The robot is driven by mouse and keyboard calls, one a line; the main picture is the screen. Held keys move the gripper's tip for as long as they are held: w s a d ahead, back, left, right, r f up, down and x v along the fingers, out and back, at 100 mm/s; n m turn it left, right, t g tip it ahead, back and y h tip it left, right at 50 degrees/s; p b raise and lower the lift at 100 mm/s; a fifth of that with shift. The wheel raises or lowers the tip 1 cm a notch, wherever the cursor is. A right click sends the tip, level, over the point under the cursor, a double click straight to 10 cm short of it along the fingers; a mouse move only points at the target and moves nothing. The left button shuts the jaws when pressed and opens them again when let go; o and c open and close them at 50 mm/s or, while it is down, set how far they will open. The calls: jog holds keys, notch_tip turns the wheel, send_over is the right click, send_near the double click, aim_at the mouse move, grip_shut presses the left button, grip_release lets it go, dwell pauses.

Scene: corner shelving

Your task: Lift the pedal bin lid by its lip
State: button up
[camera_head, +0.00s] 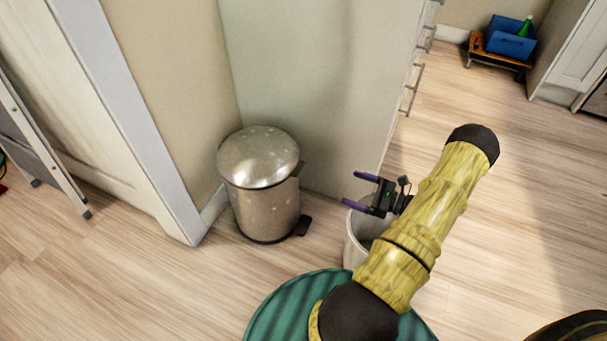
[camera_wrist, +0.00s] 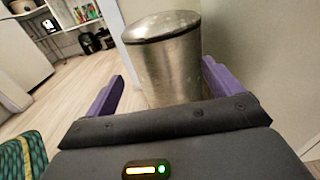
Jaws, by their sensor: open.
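The pedal bin (camera_head: 265,205) is a speckled metal cylinder standing upright in the wall corner, its pedal (camera_head: 302,226) low on the right. Its domed lid (camera_head: 258,157) is down. In the wrist view the bin (camera_wrist: 170,70) stands ahead, between my two purple fingers, with the lid (camera_wrist: 161,25) near the top edge; the bin's base is hidden by my gripper. My gripper (camera_head: 352,188) is open and empty, to the right of the bin and apart from it, its fingers pointing left toward it.
A whitish round container (camera_head: 354,240) stands below my gripper, partly hidden by my arm. A pale panel (camera_head: 310,80) rises behind the bin. A folded ladder (camera_head: 45,140) leans at the left. A blue crate (camera_head: 510,38) sits far right.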

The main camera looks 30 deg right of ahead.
aim_at(295, 169)
jog(key=shift+w+a, duration=0.1)
jog(key=b+x, duration=0.6)
jog(key=x, duration=1)
jog(key=shift+w+a+r+b, duration=0.1)
jog(key=shift+w+a+b, duration=0.2)
jog(key=shift+w+a, duration=0.15)
jog(key=shift+d, duration=0.1)
jog(key=c, duration=1.3)
jog(key=shift+c, duration=0.4)
jog(key=shift+d+r, duration=0.1)
jog(key=shift+r, duration=0.05)
